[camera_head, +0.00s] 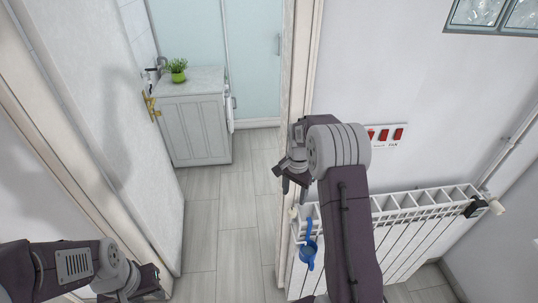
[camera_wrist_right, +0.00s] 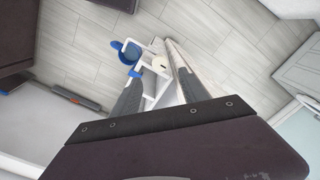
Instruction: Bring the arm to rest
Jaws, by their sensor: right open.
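My right arm comes up from the bottom in the head view, with its elbow raised. My right gripper (camera_head: 287,184) hangs at its end, in front of the door frame, above the near end of the radiator. In the right wrist view my right gripper (camera_wrist_right: 157,68) has its two grey fingers apart, and I see nothing held between them. My left arm comes in from the left at the bottom. My left gripper (camera_head: 148,292) is low by the door's edge, partly cut off, and its jaws do not show clearly.
A white radiator (camera_head: 415,220) with a blue fitting (camera_head: 309,252) stands along the right wall. Red switches (camera_head: 385,134) are above it. An open doorway shows tiled floor (camera_head: 230,200) and a grey cabinet (camera_head: 194,125) bearing a green plant (camera_head: 177,67). A door (camera_head: 110,120) is at left.

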